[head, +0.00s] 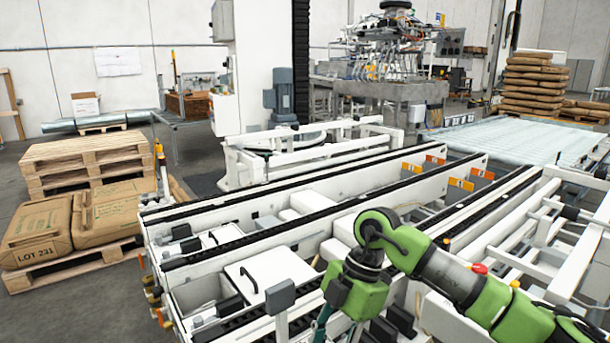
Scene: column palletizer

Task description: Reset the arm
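My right arm (440,277), green and dark grey, reaches in from the lower right over the white conveyor frame (235,240). Its wrist bends down near the bottom middle. Only the upper part of my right gripper (336,330) shows, with dark teal links at the bottom edge. Its fingertips are cut off, so I cannot tell whether it is open or holds anything. My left arm and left gripper are not in view.
Brown sacks (38,232) lie on a pallet at the left, before stacked empty pallets (85,157). More stacked sacks (535,83) stand at the back right. A roller conveyor (520,140) runs at the right. Grey floor is clear at the lower left.

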